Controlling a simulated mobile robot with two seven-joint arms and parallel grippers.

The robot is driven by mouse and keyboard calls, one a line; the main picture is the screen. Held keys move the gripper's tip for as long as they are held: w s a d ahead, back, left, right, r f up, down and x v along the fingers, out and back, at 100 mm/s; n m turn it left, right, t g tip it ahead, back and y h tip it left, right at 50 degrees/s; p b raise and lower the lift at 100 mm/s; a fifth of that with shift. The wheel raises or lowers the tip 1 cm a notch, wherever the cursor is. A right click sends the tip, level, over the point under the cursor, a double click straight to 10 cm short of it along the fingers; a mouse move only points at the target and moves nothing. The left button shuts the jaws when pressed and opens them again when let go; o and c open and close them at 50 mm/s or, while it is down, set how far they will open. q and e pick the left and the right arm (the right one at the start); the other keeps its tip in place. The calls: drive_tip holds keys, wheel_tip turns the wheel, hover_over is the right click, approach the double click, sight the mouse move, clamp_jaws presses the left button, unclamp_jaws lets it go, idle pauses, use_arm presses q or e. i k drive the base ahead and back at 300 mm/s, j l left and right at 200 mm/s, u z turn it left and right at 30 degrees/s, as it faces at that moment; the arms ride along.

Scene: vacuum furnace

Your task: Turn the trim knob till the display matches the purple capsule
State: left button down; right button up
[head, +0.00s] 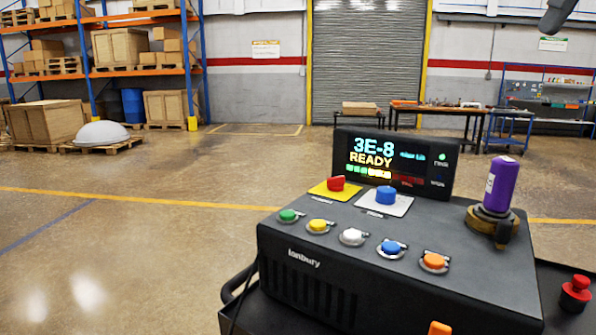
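The purple capsule (501,186) stands upright in a brass-coloured round fitting (484,224) at the right of the dark console (440,240); its label is too small to read. The display (392,160) at the console's back reads "3E-8" and "READY", with a row of small green and yellow blocks below. A red knob (336,183) sits on a yellow plate and a blue knob (386,194) on a white plate in front of the display. I cannot read which one is the trim knob. Neither gripper shows.
Green, yellow, white, blue and orange buttons (351,237) line the console's front. A red mushroom button (575,293) is at the lower right. A dark piece (558,14), perhaps mine, shows at the top right. The air above the console is mostly clear.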

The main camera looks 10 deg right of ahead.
sight(386, 196)
drive_tip(key=k, duration=1.5)
